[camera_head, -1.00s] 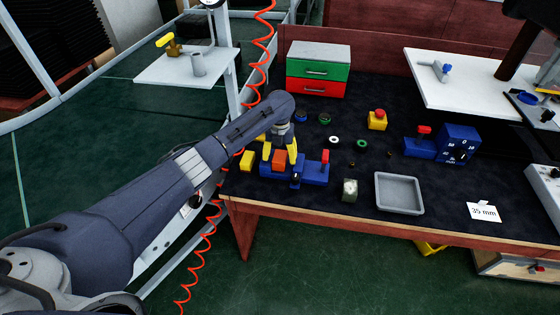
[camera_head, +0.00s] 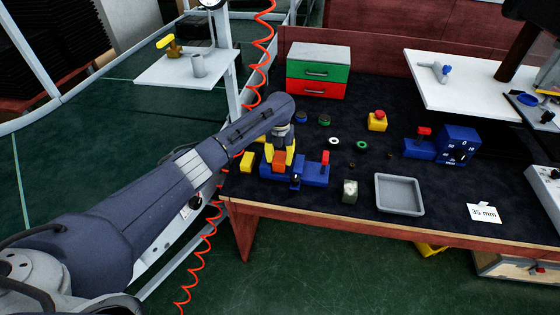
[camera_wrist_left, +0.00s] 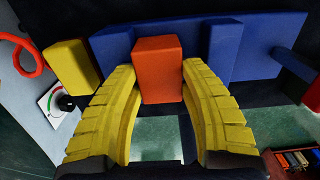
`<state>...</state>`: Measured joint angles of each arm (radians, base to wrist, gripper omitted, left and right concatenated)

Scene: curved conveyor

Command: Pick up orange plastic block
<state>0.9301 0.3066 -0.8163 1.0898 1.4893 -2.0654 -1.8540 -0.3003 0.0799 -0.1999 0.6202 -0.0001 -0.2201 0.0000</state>
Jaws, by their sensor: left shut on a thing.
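The orange plastic block (camera_head: 279,158) stands at the left end of the workbench, by the blue fixture (camera_head: 313,174). It also shows in the left wrist view (camera_wrist_left: 158,68), in front of the blue fixture's wall (camera_wrist_left: 258,50). My left gripper (camera_head: 280,155) has yellow fingers, one on each side of the block. In the left wrist view my left gripper (camera_wrist_left: 159,75) is shut on the block, with the fingertips at its sides. I cannot tell whether the block still rests in the fixture. My right gripper is not in view.
A yellow block (camera_head: 247,161) lies just left of the fixture. A red lever (camera_head: 325,157) rises at its right. A green and red drawer box (camera_head: 317,70) stands behind.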

